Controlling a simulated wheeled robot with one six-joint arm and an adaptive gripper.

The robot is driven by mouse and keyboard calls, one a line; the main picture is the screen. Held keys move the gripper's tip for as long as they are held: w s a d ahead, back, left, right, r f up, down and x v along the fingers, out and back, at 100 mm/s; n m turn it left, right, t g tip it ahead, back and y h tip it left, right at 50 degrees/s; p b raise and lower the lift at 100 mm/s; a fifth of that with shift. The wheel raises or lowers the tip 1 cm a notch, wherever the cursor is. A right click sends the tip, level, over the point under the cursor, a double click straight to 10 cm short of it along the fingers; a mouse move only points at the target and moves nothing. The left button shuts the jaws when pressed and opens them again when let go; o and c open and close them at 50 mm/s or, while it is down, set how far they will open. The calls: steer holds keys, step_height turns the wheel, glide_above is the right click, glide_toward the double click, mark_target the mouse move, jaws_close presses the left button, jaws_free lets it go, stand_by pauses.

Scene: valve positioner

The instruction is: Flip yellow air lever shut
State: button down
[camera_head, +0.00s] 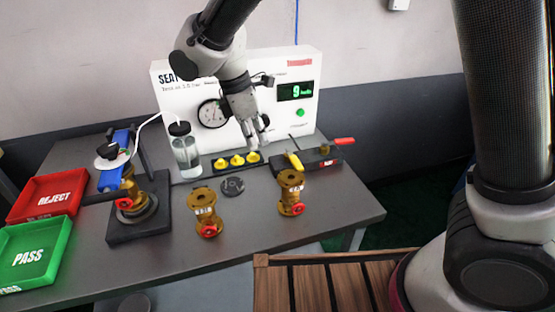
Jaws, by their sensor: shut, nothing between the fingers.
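A yellow lever (294,160) sits tilted on a dark block (322,164) at the right front of the white test panel. It appears to be the air lever. My gripper (262,146) points down in front of the panel, a little left of and above the lever in the picture. The gripper is shut and empty. I see no clear contact between the gripper and the lever.
Two brass valves (291,193) (207,212) and a dark disc (232,186) are in front. A red handle (344,141) sticks out right. A bottle (187,155) stands left.

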mark_target(294, 159)
steer(key=x, duration=1)
steer(key=shift+d+f, duration=0.15)
steer(key=shift+d, duration=0.1)
steer(key=shift+w+d+r, duration=0.1)
steer(key=shift+w+d, duration=0.1)
steer(key=shift+d, duration=0.4)
steer(key=shift+w+d+r, duration=0.1)
steer(key=shift+w+d, duration=0.05)
steer(key=shift+d, duration=0.5)
steer(key=shift+w+d, duration=0.15)
steer(key=shift+d, duration=0.35)
